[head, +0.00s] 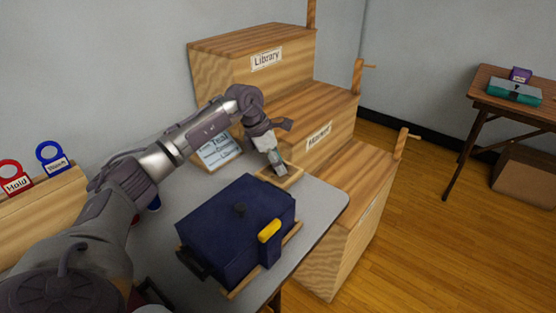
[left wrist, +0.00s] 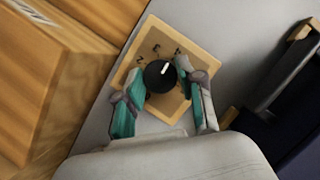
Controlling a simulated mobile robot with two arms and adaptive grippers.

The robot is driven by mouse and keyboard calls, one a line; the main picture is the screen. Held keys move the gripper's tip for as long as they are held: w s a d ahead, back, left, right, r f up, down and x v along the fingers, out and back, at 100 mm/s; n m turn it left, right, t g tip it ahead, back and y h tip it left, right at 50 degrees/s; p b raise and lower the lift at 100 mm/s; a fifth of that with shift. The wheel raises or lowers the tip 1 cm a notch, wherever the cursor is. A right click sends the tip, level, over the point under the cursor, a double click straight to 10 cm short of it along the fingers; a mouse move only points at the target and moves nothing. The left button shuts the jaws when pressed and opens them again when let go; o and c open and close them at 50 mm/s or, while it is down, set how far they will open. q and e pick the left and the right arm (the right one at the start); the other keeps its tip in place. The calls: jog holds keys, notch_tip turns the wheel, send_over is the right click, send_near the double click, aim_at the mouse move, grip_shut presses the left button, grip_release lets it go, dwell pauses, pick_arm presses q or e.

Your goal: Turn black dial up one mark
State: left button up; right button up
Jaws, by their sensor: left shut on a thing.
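The black dial (left wrist: 158,77) sits on a square wooden plate (left wrist: 172,36) on the grey table. Its white pointer line is directed up and slightly right in the left wrist view, near the marks printed on the plate. My left gripper (left wrist: 156,82) is shut on the dial, one teal-padded finger on each side. In the head view, the left gripper (head: 276,165) reaches down onto the wooden plate (head: 292,178) at the back of the table, and the dial is hidden behind the fingers. My right gripper is not in view.
A dark blue box (head: 232,222) with a yellow latch (head: 269,231) stands on the table in front of the plate. Stepped wooden bins labelled Library (head: 266,60) and another label rise behind. A printed sheet (head: 218,151) stands under my arm.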

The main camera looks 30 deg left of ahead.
pick_arm(q)
jog(key=shift+m, duration=0.4)
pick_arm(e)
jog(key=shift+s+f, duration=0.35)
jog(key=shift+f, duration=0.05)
pick_arm(q)
jog(key=o, duration=1.1)
jog(key=shift+o, duration=0.2)
jog(key=shift+r, duration=0.1)
jog(key=v, duration=1.2)
jog(key=shift+w+a, duration=0.15)
jog(key=shift+w, duration=0.05)
